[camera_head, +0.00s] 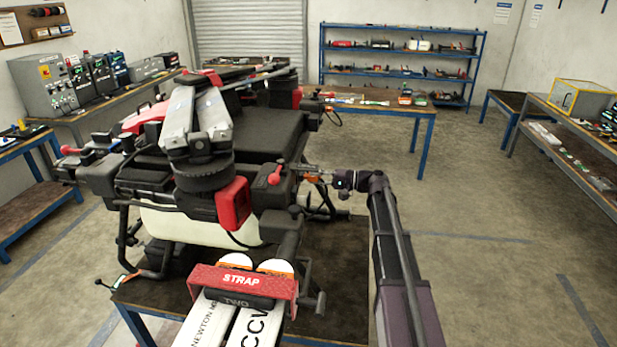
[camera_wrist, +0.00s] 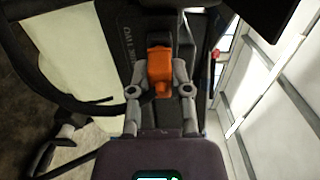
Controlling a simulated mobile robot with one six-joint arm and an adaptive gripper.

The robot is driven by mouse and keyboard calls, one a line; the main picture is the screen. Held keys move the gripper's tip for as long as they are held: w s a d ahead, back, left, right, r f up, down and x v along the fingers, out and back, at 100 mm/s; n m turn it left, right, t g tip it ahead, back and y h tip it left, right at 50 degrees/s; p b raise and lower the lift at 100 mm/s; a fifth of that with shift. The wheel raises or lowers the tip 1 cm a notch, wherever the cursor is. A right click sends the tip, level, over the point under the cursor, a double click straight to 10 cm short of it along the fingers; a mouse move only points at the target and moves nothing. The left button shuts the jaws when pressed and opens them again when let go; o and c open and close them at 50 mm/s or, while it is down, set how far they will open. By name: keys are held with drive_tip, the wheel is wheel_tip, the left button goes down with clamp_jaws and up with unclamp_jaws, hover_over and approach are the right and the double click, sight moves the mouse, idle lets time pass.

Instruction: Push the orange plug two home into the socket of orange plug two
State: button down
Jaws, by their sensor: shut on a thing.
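The orange plug (camera_wrist: 160,68) is in the upper middle of the wrist view, between the two fingers of my gripper (camera_wrist: 161,82). The fingers are shut on its sides. The plug's far end meets a dark fitting (camera_wrist: 158,40), apparently its socket, on the drone's black body. The contact face is hidden, so I cannot tell how deep the plug sits. A dark cable shows at the plug's near end. In the head view my gripper (camera_head: 314,173) reaches in from the right to the side of the drone (camera_head: 270,135); the plug is not clear there.
Folded arms bound by a red strap (camera_head: 243,283) stand at the drone's front. A red lever (camera_head: 277,175) is close to my gripper. A pale tank (camera_wrist: 62,50) and dark hoses lie left in the wrist view. The floor (camera_head: 500,240) at the right is clear.

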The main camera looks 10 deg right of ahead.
drive_tip(key=shift+d, duration=0.15)
drive_tip(key=shift+s+d, duration=0.2)
drive_tip(key=shift+d, duration=0.1)
drive_tip(key=shift+d, duration=0.15)
drive_tip(key=shift+s+d, duration=0.15)
drive_tip(key=shift+d, duration=0.2)
drive_tip(key=shift+s+d, duration=0.2)
drive_tip(key=shift+d, duration=0.45)
drive_tip(key=shift+s+d, duration=0.2)
drive_tip(key=shift+d, duration=0.4)
drive_tip(key=shift+f, duration=0.1)
